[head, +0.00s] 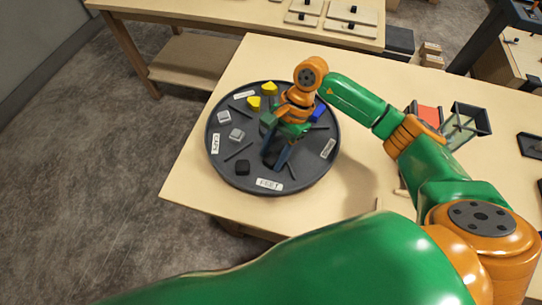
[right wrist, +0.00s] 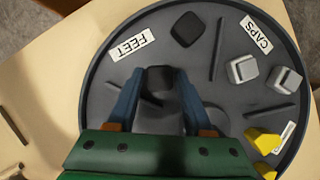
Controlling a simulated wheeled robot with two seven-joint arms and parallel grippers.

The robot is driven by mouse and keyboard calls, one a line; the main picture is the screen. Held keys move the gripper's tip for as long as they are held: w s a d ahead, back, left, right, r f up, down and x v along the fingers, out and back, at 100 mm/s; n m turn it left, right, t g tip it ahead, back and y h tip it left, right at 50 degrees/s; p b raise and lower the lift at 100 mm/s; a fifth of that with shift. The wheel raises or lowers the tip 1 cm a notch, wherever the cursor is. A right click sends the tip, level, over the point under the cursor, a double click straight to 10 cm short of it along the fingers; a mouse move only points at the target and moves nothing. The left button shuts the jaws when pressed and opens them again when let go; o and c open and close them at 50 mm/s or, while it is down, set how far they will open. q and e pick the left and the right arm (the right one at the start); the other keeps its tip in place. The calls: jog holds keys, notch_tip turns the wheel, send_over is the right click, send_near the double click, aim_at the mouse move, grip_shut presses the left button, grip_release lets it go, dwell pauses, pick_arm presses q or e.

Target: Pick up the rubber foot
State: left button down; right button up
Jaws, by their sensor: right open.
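A black rubber foot (right wrist: 158,79) lies on the dark round tray between the fingertips of my right gripper (right wrist: 160,76). The fingers stand open on either side of it. In the head view my right gripper (head: 276,158) points down at the tray, and its fingers largely hide this foot. A second black rubber foot (head: 242,167) sits to the left of it near the FEET label; it also shows in the right wrist view (right wrist: 187,29). My left gripper is not in view.
The round tray (head: 215,165) has low dividers and holds grey caps (head: 237,135), yellow pieces (head: 254,103) and a blue piece (head: 318,112). It stands on a wooden table (head: 185,180). A red bin (head: 428,115) and a dark open box (head: 472,118) stand to the right.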

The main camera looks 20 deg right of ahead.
grip_shut()
